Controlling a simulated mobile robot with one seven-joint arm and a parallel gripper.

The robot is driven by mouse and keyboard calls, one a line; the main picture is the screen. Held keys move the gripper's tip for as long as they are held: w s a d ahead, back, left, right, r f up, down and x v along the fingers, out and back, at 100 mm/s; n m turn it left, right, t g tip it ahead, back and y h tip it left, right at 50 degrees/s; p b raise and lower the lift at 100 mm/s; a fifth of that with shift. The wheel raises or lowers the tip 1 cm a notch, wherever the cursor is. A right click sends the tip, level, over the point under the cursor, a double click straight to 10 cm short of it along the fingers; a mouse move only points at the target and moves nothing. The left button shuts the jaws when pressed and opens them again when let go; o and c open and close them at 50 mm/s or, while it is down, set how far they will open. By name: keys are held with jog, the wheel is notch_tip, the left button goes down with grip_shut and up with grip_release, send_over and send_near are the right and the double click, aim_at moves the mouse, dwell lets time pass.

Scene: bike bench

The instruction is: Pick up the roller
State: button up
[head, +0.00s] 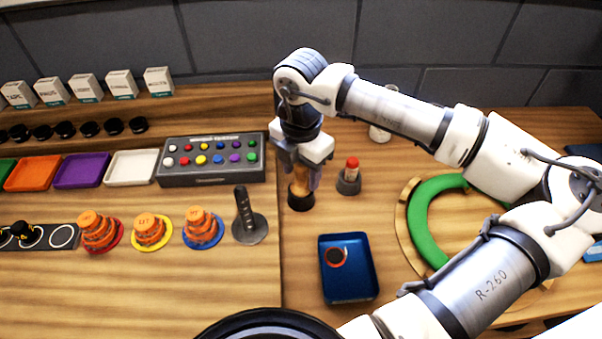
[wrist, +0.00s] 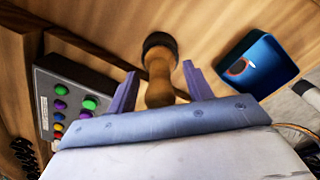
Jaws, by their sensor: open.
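The roller, as I take it, is a tool with a wooden handle and a dark round end (wrist: 158,68). In the head view its black base (head: 300,199) stands on the bench under my gripper (head: 303,178), which hides most of its handle. In the wrist view my gripper (wrist: 160,78) is open, with one purple-grey finger on each side of the handle. Gaps show between the fingers and the wood. The handle's near end is hidden behind the gripper body.
A blue tray (head: 348,287) holding a small dark ring and a red-topped holder (head: 348,180) stand close by on the right. A button box (head: 212,172) and a black post (head: 245,222) are on the left. A green ring (head: 424,222) lies farther right.

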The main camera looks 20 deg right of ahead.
grip_shut()
